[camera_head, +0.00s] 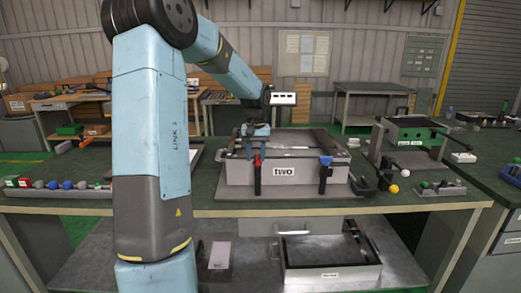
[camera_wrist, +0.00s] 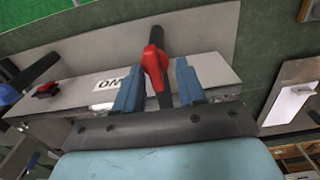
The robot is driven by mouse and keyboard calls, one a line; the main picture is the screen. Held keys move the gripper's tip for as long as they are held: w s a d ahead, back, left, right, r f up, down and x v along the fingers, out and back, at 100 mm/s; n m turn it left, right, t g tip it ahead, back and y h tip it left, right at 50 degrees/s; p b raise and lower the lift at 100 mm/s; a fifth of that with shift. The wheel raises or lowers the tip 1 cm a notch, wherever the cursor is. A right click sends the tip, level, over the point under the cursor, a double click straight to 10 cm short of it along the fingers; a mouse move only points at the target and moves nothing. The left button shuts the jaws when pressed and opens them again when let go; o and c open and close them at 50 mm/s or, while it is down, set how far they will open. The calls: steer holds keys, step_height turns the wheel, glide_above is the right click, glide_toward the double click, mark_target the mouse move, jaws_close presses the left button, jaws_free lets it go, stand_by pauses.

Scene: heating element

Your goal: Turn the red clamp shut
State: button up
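The red clamp (camera_head: 257,160) is on the front left of the grey box labelled "two" (camera_head: 300,172). Its red handle also shows in the wrist view (camera_wrist: 154,65), on a dark bar. My gripper (camera_head: 256,130) is over the box's front left, just above the red clamp. In the wrist view my gripper's two blue fingers (camera_wrist: 158,85) are apart, one on each side of the clamp, with narrow gaps. I cannot tell whether either finger touches it. The fingertips' depth relative to the handle is unclear.
A blue clamp (camera_head: 326,161) is on the box's front right. A green box on a stand (camera_head: 412,131) is to the right. Small coloured items (camera_head: 55,184) line the bench's left.

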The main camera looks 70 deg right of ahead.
step_height(320, 180, up, 14)
steer(key=shift+f, duration=0.15)
stand_by(0.7)
steer(key=shift+a, duration=0.1)
stand_by(0.4)
